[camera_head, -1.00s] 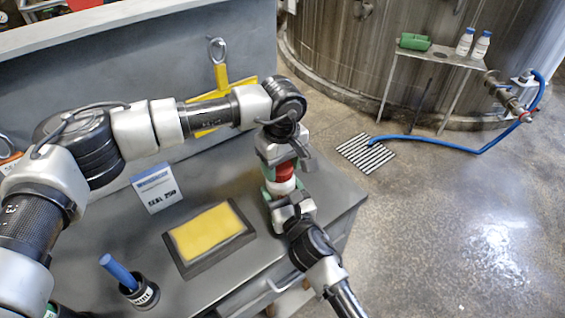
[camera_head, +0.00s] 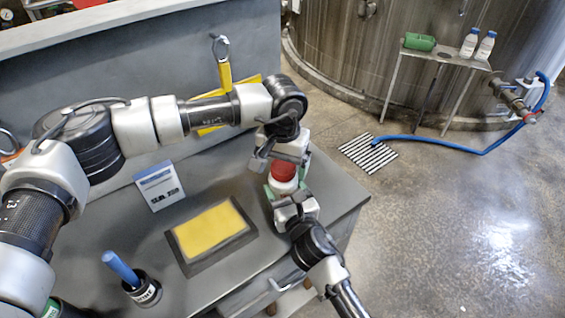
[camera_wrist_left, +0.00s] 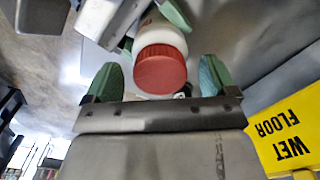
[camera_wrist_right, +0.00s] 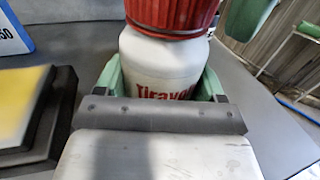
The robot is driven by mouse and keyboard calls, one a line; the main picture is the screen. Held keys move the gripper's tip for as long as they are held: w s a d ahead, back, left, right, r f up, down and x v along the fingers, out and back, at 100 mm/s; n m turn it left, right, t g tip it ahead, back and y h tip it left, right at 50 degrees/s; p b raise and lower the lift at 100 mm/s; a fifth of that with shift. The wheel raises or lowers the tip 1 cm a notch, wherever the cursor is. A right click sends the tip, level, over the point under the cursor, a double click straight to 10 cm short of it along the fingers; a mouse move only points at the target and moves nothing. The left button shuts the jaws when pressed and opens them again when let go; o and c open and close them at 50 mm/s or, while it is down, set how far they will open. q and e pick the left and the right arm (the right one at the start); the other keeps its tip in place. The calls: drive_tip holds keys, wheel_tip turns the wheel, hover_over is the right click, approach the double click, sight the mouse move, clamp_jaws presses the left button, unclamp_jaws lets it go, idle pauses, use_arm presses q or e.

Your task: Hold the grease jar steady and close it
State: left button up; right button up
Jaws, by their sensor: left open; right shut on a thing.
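The grease jar (camera_head: 284,187) is white with a ribbed red lid (camera_head: 284,171) seated on its top. It stands near the right edge of the grey bench. The jar (camera_wrist_right: 160,68) and lid (camera_wrist_right: 172,16) also show in the right wrist view. My right gripper (camera_wrist_right: 160,85) is shut on the jar's white body, below the lid. My left gripper (camera_wrist_left: 157,80) is open, its green fingers spread on either side of the lid (camera_wrist_left: 160,70) and apart from it. In the head view my left gripper (camera_head: 280,150) hangs just above the lid.
A yellow pad in a dark tray (camera_head: 180,255) lies left of the jar. A white-and-blue sign card (camera_head: 158,187) and a dark cup with a blue handle (camera_head: 148,290) stand farther left. A yellow wet-floor sign (camera_wrist_left: 285,130) is behind. Open floor lies right of the bench.

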use_arm(q)
wheel_tip(320, 180, up, 12)
idle(0.5)
use_arm(e)
drive_tip(key=o, duration=1.8)
drive_tip(key=shift+s, duration=0.1)
drive_tip(key=b+v, duration=0.1)
drive_tip(key=v, duration=0.9)
drive_tip(key=shift+s+d, duration=0.15)
drive_tip(key=shift+s, duration=0.15)
use_arm(q)
drive_tip(key=shift+f, duration=0.55)
